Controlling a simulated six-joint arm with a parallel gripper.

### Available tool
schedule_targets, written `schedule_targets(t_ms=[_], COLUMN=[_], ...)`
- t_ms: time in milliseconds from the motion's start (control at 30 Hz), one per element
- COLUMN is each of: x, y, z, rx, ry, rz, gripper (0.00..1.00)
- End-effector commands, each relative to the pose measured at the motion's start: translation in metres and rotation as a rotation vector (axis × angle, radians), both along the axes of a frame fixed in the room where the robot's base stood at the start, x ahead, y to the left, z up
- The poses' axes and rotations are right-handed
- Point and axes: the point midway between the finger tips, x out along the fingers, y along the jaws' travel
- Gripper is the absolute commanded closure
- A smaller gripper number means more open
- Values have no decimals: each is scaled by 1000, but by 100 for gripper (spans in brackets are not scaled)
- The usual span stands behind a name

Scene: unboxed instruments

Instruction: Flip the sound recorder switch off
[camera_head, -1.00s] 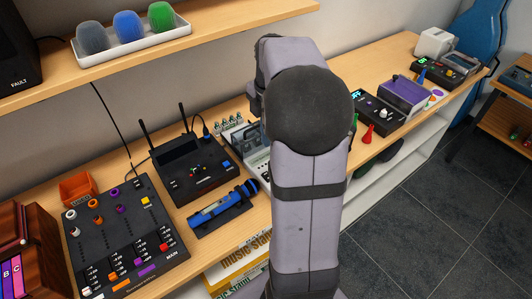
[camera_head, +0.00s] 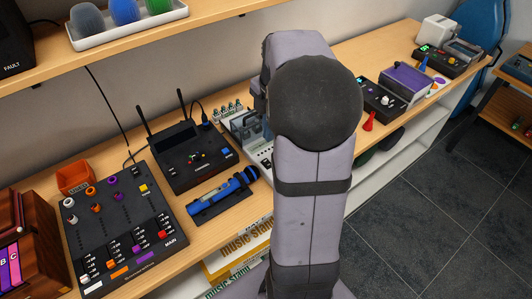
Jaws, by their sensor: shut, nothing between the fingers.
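A black device with a lit green display and a purple-lidded case beside it (camera_head: 380,98) stands on the bench right of my arm. Another black device with a green display (camera_head: 436,61) stands farther right. I cannot tell which of these, if either, is the sound recorder, and no switch position is readable. My gripper is not visible; my large grey arm covers the middle of the view and part of the bench.
A black mixer (camera_head: 125,225), a black receiver with antennas (camera_head: 190,158) and a blue microphone (camera_head: 222,194) lie left of my arm. A red cone-shaped piece (camera_head: 369,122) stands at the bench's front edge. A shelf (camera_head: 225,8) overhangs the upper left.

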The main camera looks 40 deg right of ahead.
Motion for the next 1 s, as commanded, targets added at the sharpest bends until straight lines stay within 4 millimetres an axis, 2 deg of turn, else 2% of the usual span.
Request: schedule_targets(t_ms=[400,500,733,1000], x=[8,10,13,13], y=[1,1,0,0], z=[-74,-87,-106,-112], rx=[3,2,1,0], ry=[5,4,2,0], rz=[0,0,0,0], gripper=[100,100,100,100])
